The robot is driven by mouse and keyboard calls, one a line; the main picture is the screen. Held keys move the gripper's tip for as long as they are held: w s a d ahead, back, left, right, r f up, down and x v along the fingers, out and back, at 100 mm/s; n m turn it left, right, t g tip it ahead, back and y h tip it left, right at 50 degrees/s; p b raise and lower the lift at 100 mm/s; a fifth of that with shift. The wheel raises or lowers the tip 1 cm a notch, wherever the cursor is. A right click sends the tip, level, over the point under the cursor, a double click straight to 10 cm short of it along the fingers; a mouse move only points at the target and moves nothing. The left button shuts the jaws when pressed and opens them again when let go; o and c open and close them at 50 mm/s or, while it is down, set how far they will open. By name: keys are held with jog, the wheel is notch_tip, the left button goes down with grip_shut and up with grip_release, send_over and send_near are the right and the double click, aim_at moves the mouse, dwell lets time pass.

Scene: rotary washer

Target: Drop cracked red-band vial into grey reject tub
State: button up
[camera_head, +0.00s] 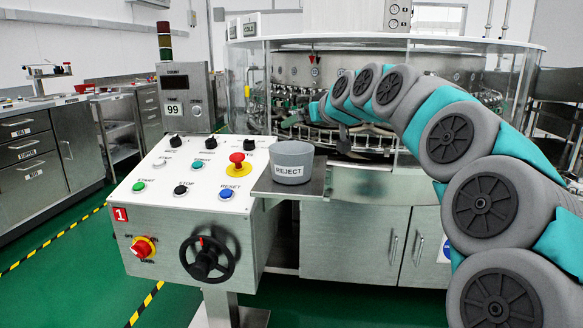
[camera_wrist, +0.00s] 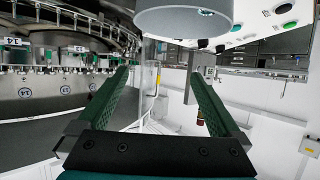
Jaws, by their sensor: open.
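The grey reject tub (camera_head: 292,160), labelled REJECT, stands on a small shelf (camera_head: 262,185) at the right side of the control panel. In the wrist view a grey rounded body, apparently the same tub (camera_wrist: 180,22), fills the top middle; a small dark-green mark shows on it, too small to identify. My gripper (camera_head: 318,128) hangs near the washer's front, just behind and right of the tub. Its two green fingers stand wide apart in the wrist view (camera_wrist: 158,78), with nothing between them. I cannot make out a cracked red-band vial in either view.
The rotary washer (camera_head: 400,62) with its clear guard stands behind the tub; its carousel shows inverted at left in the wrist view. The control panel (camera_head: 200,170), with buttons and a black handwheel (camera_head: 207,259), is left. Green floor lies in front.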

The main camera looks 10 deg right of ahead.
jog(key=v, duration=0.7)
jog(key=shift+b, duration=0.3)
jog(key=s+a+f+g, duration=0.3)
jog(key=s+a+f, duration=0.1)
jog(key=s+f, duration=0.45)
jog(key=s+a+f+g, duration=0.3)
jog(key=s+a+f, duration=0.1)
jog(key=s+f, duration=0.5)
jog(key=s+d+f+m+g+h, duration=0.1)
jog(key=s+f+g, duration=0.2)
jog(key=s+f, duration=0.4)
jog(key=s+d+f+m+g+h, duration=0.1)
jog(key=s+f, duration=0.5)
jog(key=s, duration=0.6)
jog(key=s+d+f+m+g+h, duration=0.1)
jog(key=s+d+f+g+h, duration=0.1)
jog(key=s+f, duration=0.5)
jog(key=s+d+g, duration=0.1)
jog(key=s+g, duration=0.1)
jog(key=s, duration=0.1)
jog(key=shift+f+g, duration=0.3)
jog(key=shift+f, duration=0.05)
